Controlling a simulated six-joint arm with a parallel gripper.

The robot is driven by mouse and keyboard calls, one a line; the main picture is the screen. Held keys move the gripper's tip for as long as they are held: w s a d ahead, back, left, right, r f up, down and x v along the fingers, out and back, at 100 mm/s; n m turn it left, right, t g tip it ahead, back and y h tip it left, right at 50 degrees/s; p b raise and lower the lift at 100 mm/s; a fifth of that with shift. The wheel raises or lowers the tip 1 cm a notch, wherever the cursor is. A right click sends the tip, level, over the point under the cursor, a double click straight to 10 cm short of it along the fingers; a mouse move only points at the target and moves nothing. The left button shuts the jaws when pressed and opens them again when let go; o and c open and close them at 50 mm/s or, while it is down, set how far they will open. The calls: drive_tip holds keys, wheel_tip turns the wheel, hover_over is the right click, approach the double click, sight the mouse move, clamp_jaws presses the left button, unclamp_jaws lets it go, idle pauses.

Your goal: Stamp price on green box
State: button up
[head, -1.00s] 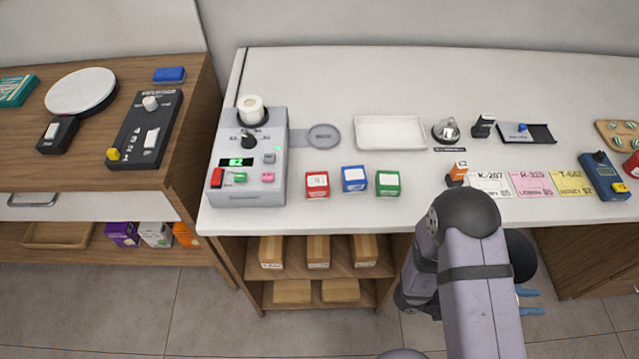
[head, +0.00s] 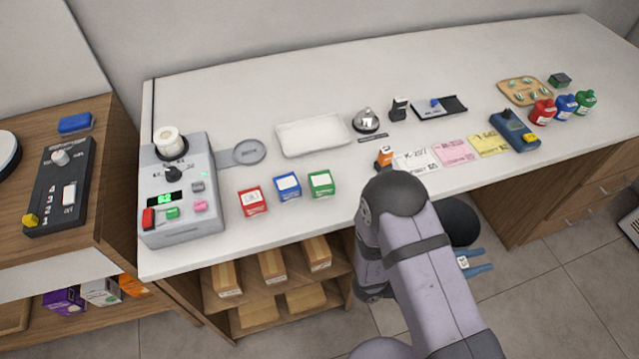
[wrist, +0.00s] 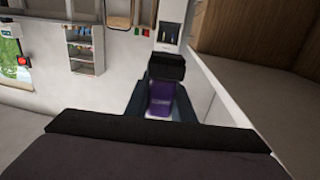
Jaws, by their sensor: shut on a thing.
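The green box (head: 321,184) stands on the white counter, right of a blue box (head: 288,187) and a red box (head: 252,201), all with white faces. A black stamp-like item (head: 400,109) stands left of a black tray with a blue knob (head: 437,106). A small orange-and-black item (head: 385,157) stands near the counter's front edge.
A grey machine with a green display (head: 180,200) stands at the counter's left. A white tray (head: 313,135), a bell (head: 367,121), price cards (head: 453,152) and a blue device (head: 515,130) line the counter. Open counter lies behind them.

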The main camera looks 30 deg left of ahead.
idle(0.6)
drive_tip(key=w+a+r+n+t+y+p, duration=0.2)
drive_tip(key=a+r+n+t+y+p, duration=0.1)
drive_tip(key=a+r+p, duration=0.6)
drive_tip(key=w+a+r+n+t+y+p, duration=0.25)
drive_tip(key=a+r+p, duration=0.35)
drive_tip(key=r, duration=0.4)
drive_tip(key=w+a+r+n+t+y+p, duration=0.1)
drive_tip(key=a+r+n+y, duration=0.15)
drive_tip(key=a+y, duration=0.3)
drive_tip(key=w+a+r+n+t+y+p, duration=0.1)
drive_tip(key=a+n+y, duration=0.25)
drive_tip(key=a, duration=0.25)
drive_tip(key=s+a+n+g+y, duration=0.2)
drive_tip(key=s+a+n+y, duration=0.1)
drive_tip(key=a+y, duration=0.2)
drive_tip(key=s+a+n+g+y, duration=0.2)
drive_tip(key=a+n+y, duration=0.1)
drive_tip(key=a+y, duration=0.3)
drive_tip(key=shift+s+a+n, duration=0.35)
drive_tip(key=shift+s+a, duration=0.05)
drive_tip(key=shift+a, duration=0.8)
drive_tip(key=shift+g, duration=0.25)
drive_tip(key=shift+f+b, duration=2)
drive_tip(key=shift+f, duration=0.85)
